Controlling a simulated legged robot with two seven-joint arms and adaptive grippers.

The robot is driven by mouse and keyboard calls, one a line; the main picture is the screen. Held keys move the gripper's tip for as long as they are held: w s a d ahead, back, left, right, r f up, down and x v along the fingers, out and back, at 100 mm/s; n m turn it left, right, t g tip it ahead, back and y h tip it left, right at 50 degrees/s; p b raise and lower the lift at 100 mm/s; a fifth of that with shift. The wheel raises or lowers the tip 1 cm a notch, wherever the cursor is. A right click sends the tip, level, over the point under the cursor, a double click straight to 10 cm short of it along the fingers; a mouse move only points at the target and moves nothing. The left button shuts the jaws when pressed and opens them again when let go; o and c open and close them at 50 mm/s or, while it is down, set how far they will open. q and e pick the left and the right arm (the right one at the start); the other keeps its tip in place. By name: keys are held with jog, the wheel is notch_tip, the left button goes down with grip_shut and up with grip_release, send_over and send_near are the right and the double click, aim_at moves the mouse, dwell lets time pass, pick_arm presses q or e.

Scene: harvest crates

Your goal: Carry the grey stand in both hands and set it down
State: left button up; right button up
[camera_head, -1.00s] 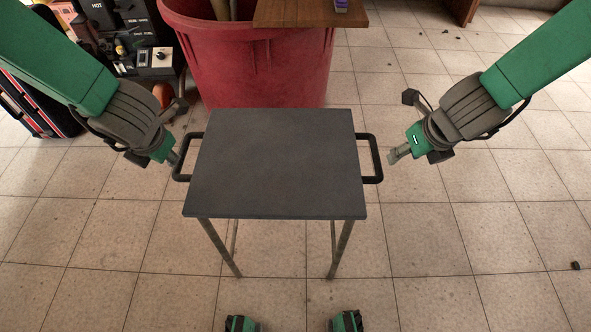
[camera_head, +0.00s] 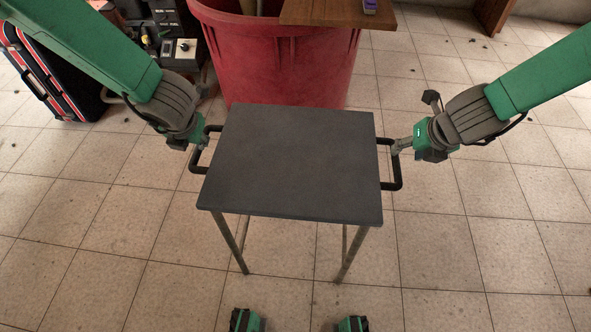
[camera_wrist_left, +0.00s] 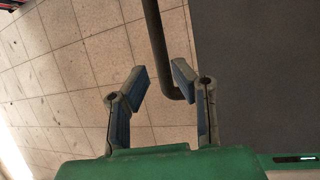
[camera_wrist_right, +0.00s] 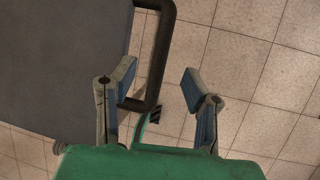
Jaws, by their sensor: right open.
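The grey stand (camera_head: 290,160) stands upright on the floor, with a flat dark top, metal legs and a black handle on each side. My left gripper (camera_head: 201,144) is at the left handle (camera_head: 194,166); in the left wrist view its fingers (camera_wrist_left: 160,80) are apart, with the handle bar (camera_wrist_left: 156,35) passing between them. My right gripper (camera_head: 397,147) is at the right handle (camera_head: 398,180). In the right wrist view its fingers (camera_wrist_right: 159,80) are apart, with the handle bar (camera_wrist_right: 163,50) between them. Whether any finger touches a bar, I cannot tell.
A large red bin (camera_head: 280,65) stands just behind the stand, with a wooden board (camera_head: 338,14) over it carrying a small purple item (camera_head: 370,6). Dark cases and equipment (camera_head: 160,35) are at the back left. The tiled floor is open to the right and in front.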

aim_at(397, 157)
pick_arm(q)
jog(key=x, duration=0.7)
jog(key=shift+w+f, duration=0.1)
jog(key=shift+f, duration=0.05)
pick_arm(e)
jog(key=x, duration=0.7)
jog(key=shift+w+f, duration=0.1)
jog(key=shift+f, duration=0.05)
pick_arm(q)
grip_shut()
pick_arm(e)
jog(key=c, duration=0.6)
grip_shut()
pick_arm(q)
jog(key=shift+w, duration=0.15)
pick_arm(e)
jog(key=shift+w, duration=0.1)
